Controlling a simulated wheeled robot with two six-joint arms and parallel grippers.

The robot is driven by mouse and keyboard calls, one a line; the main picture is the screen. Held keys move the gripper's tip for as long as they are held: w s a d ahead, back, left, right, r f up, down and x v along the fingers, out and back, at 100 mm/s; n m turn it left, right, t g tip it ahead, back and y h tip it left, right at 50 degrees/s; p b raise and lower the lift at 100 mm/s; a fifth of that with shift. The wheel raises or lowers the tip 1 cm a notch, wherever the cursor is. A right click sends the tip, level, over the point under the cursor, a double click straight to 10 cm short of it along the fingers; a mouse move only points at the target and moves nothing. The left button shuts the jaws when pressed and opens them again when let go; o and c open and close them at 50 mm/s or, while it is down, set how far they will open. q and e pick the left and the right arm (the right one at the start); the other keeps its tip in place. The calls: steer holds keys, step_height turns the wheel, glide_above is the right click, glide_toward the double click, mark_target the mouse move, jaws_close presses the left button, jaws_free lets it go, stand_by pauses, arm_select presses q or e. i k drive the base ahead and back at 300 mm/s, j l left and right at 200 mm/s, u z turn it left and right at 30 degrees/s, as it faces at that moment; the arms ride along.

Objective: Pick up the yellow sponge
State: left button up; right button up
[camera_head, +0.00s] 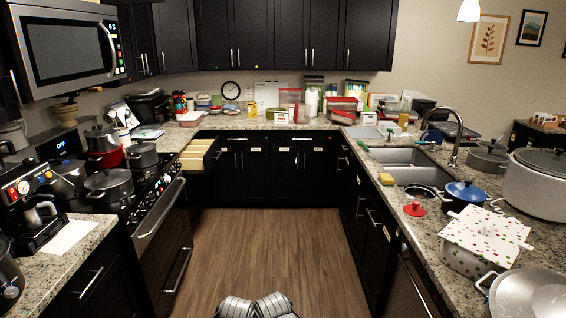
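A small yellow sponge (386,179) lies on the right-hand granite counter, at the front left edge of the double sink. No gripper or arm reaches near it. Neither my left nor my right gripper shows in the head view. Only part of my own body shows at the bottom centre.
The double sink (412,174) with its tall faucet (457,140) is beside the sponge. An open drawer (197,157) juts out at left. The wooden floor (265,245) is clear.

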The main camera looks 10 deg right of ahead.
mark_target(387, 179)
steer(key=i+j+z, duration=0.1)
steer(key=i+z, duration=0.3)
steer(key=i+j+z, duration=0.2)
steer(key=i+z, duration=0.2)
steer(key=i+j+z, duration=0.3)
steer(key=z, duration=0.15)
steer(key=i+j+z, duration=0.5)
steer(key=j+z, duration=0.3)
steer(key=j, duration=0.15)
steer(key=i+j+z, duration=0.15)
steer(key=j+z, duration=0.25)
steer(key=j, duration=0.15)
steer(key=j+z, duration=0.45)
steer(key=i+j, duration=0.05)
steer(key=j, duration=0.05)
